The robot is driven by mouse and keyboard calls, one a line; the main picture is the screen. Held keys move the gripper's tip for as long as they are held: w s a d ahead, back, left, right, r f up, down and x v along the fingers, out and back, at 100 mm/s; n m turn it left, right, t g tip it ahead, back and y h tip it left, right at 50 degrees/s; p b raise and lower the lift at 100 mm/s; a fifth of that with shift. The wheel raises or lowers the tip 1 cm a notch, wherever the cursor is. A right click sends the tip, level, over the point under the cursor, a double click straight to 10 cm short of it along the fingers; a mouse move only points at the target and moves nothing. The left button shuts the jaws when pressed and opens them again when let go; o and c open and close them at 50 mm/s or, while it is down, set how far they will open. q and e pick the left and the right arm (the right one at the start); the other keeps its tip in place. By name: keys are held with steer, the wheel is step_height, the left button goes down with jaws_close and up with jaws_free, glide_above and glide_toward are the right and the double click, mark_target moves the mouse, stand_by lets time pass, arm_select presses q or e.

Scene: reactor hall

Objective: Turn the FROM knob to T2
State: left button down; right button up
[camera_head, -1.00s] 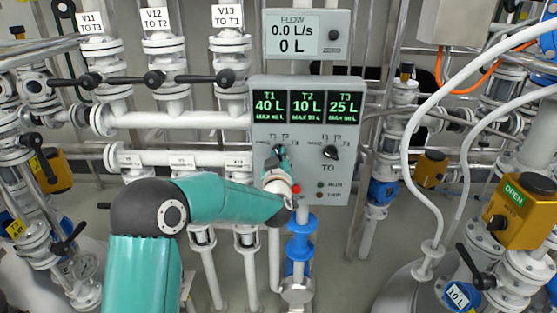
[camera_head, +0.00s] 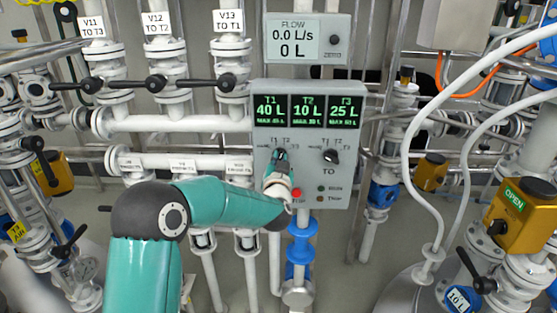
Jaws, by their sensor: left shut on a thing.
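The grey control panel (camera_head: 340,185) stands in the middle of the head view. Its displays (camera_head: 308,110) read T1 40 L, T2 10 L and T3 25 L. The FROM knob (camera_head: 280,154) is on the panel's left side, mostly hidden by my left gripper (camera_head: 281,161), which is shut on it. The knob's pointer direction is hard to tell. The label T2 shows just above it. The black TO knob (camera_head: 330,156) is at the right of the panel, with nothing touching it. My right gripper is not in view.
A flow meter (camera_head: 307,40) above reads 0.0 L/s and 0 L, with a ZERO button. A red button (camera_head: 297,193) sits close below my left gripper. Valves V11, V12 and V13 with black handles (camera_head: 155,83) are at the left. White hoses (camera_head: 435,110) hang at the right.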

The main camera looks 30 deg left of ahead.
arm_select(q)
steer(key=shift+f, duration=0.45)
steer(key=c, duration=1.2)
jaws_free()
steer(key=shift+r, duration=0.25)
steer(key=shift+s, duration=0.1)
steer(key=v, duration=1.2)
